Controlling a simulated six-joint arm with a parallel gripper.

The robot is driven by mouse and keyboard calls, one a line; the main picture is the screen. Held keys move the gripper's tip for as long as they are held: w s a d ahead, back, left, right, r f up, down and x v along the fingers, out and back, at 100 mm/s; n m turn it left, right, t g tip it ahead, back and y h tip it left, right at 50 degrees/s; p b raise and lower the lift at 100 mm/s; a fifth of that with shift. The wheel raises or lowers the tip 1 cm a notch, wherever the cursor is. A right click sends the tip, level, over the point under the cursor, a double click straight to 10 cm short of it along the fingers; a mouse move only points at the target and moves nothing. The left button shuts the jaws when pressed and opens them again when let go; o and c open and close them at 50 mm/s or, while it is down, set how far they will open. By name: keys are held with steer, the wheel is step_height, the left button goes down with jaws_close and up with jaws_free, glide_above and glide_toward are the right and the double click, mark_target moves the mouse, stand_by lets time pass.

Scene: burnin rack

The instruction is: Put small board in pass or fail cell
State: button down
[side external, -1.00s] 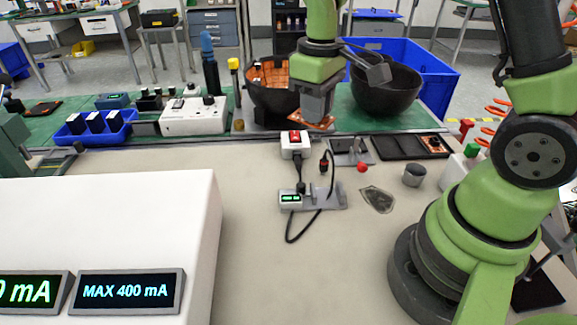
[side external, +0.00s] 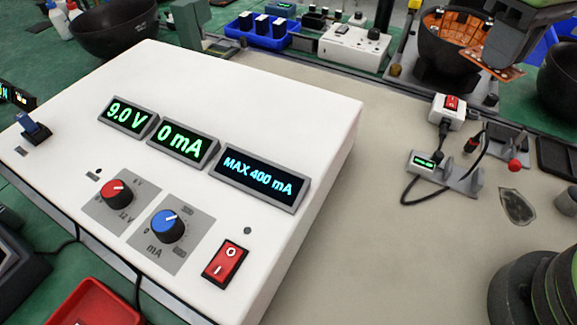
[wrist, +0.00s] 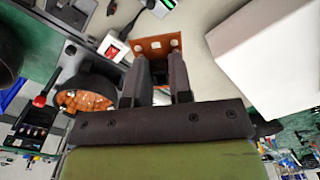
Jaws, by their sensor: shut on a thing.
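My gripper (side external: 492,60) is at the top right of the side view, shut on a small orange-brown board (side external: 508,73). The board is held up beside the black bowl (side external: 430,62) that has similar orange boards in it. The wrist view shows the board (wrist: 151,44) between and beyond the fingertips (wrist: 161,62), partly hidden by them. A black tray (side external: 555,160) is cut off by the right edge of the side view, so its cells cannot be told apart.
A white power supply (side external: 330,110) with lit displays fills the left and middle. A small test fixture (side external: 455,180), a white switch box (side external: 440,115) and black cables lie on the pale mat. A second black bowl (side external: 560,85) stands at the right. The mat between supply and fixture is clear.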

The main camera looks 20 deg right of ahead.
steer(key=a+n, duration=0.7)
steer(key=a, duration=0.2)
steer(key=n, duration=1.8)
glide_above(319, 310)
step_height(319, 310, down, 12)
steer(key=shift+f, duration=5.3)
steer(key=shift+f, duration=0.15)
steer(key=c, duration=1)
jaws_free()
